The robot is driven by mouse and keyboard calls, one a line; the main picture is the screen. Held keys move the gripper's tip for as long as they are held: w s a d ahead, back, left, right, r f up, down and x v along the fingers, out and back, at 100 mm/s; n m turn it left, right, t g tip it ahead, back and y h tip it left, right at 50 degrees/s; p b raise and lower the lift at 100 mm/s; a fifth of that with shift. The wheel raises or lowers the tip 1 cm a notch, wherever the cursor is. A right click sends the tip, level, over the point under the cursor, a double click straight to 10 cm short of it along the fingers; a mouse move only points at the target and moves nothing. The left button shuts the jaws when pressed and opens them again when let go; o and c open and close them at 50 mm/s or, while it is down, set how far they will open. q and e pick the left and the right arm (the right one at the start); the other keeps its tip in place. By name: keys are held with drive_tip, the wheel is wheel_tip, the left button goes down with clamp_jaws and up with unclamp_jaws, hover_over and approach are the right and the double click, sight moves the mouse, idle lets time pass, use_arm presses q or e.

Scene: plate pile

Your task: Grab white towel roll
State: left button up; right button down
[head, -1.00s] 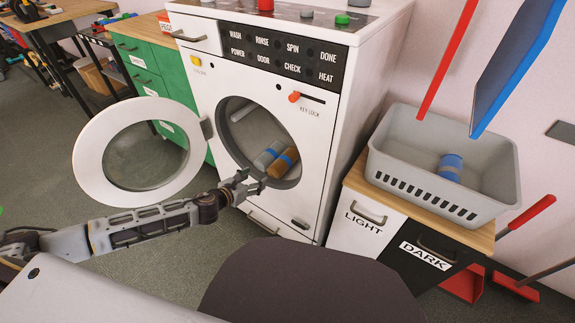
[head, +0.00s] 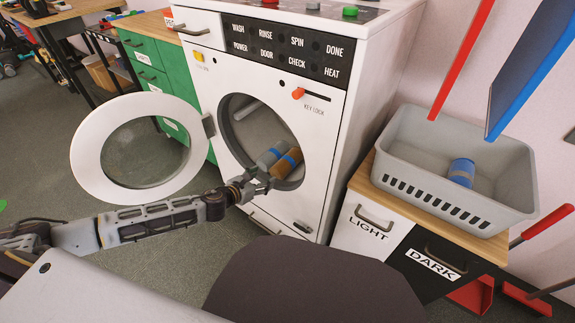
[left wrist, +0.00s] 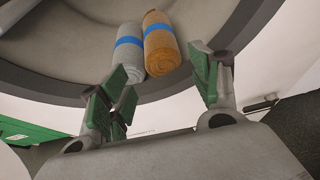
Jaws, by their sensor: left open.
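A whitish-grey towel roll (head: 270,154) with a blue band lies inside the open drum of the washing machine (head: 322,160). A brown-orange towel roll (head: 287,162) with a blue band lies right beside it. In the left wrist view the whitish-grey roll (left wrist: 128,50) is on the left and the brown one (left wrist: 160,45) on the right. My left gripper (head: 266,181) is open and empty at the drum opening, just in front of the rolls. Its green-padded fingers (left wrist: 163,84) are spread on the near side of the rolls. The right gripper is not seen.
The round machine door (head: 88,150) stands open at the left. The drum's dark rim (left wrist: 260,35) surrounds the opening. A grey basket (head: 400,190) with a blue roll (head: 461,172) stands on a cabinet at the right. Green drawers (head: 150,75) stand behind the door.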

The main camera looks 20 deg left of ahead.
sight(276, 171)
use_arm(q)
drive_tip(key=shift+b+x, duration=0.9)
drive_tip(key=shift+x, duration=2.2)
drive_tip(key=shift+w+d+f, duration=0.25)
drive_tip(key=shift+w+f, duration=0.05)
drive_tip(key=shift+w, duration=0.3)
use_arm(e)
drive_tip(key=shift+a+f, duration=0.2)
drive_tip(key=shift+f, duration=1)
use_arm(q)
drive_tip(key=shift+f+b+x, duration=0.25)
drive_tip(key=shift+b+x, duration=1.05)
drive_tip(key=shift+x, duration=0.25)
drive_tip(key=shift+b+x, duration=0.5)
drive_tip(key=shift+x, duration=0.45)
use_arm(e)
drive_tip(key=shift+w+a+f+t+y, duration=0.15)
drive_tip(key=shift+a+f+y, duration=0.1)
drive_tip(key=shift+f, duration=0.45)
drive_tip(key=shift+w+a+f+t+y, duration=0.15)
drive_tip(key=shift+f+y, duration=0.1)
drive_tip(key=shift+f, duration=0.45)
use_arm(q)
drive_tip(key=shift+a, duration=0.1)
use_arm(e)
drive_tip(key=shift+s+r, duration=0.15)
use_arm(q)
drive_tip(key=shift+c, duration=0.8)
drive_tip(key=c, duration=0.6)
